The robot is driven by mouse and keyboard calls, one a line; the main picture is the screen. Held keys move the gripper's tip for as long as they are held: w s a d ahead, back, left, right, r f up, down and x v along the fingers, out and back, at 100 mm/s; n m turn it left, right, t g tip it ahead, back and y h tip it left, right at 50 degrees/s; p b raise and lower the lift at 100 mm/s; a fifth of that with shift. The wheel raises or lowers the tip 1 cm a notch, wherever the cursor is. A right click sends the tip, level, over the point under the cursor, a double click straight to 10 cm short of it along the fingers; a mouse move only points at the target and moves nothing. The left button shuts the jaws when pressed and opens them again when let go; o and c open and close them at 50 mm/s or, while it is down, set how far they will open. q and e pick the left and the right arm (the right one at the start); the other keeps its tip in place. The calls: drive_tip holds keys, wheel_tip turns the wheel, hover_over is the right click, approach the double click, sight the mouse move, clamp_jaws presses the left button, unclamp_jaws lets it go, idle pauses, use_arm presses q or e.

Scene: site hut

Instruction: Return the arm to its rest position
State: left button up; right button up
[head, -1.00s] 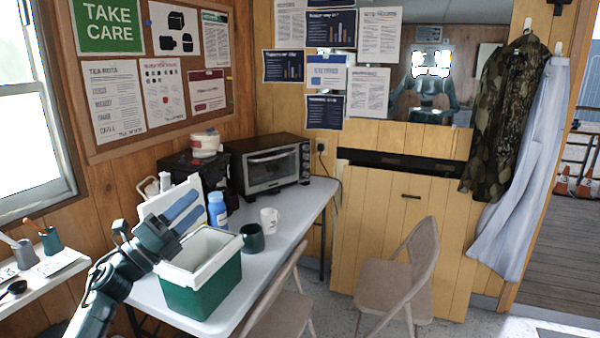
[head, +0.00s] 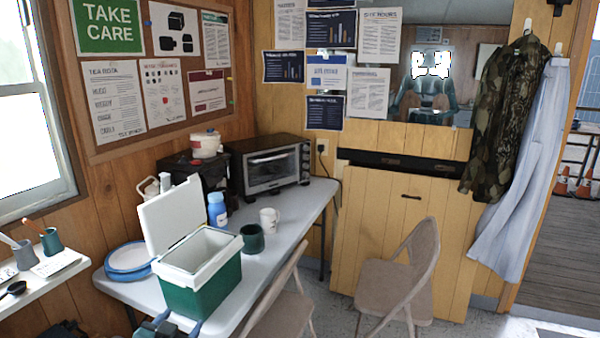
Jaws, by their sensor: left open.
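My left gripper (head: 170,328) is at the bottom edge of the head view, low in front of the table and below the green cool box. Only its top part shows; the fingers are spread and nothing shows between them. The rest of the left arm is out of the picture. My right gripper is not in the view. The green cool box (head: 205,288) stands on the white table (head: 292,220) with its white lid (head: 172,215) tilted up and open.
Blue-rimmed plates (head: 128,258) lie left of the cool box. A dark green mug (head: 252,239), a white mug (head: 269,219) and a blue bottle (head: 217,209) stand behind it. A toaster oven (head: 270,165) is at the back. Folding chairs (head: 405,275) stand right of the table.

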use_arm(q)
drive_tip(key=s+d+f+g+h, duration=0.1)
drive_tip(key=s+d+f, duration=0.2)
drive_tip(key=s, duration=0.6)
drive_tip(key=s+d+f+g+h, duration=0.1)
drive_tip(key=s+d+f, duration=0.3)
drive_tip(key=s, duration=0.5)
drive_tip(key=s+d+f+g, duration=0.2)
drive_tip(key=s+d, duration=0.3)
drive_tip(key=s, duration=0.5)
drive_tip(key=shift+f+n+h, duration=0.4)
drive_tip(key=shift+f, duration=0.3)
drive_tip(key=shift+d, duration=0.1)
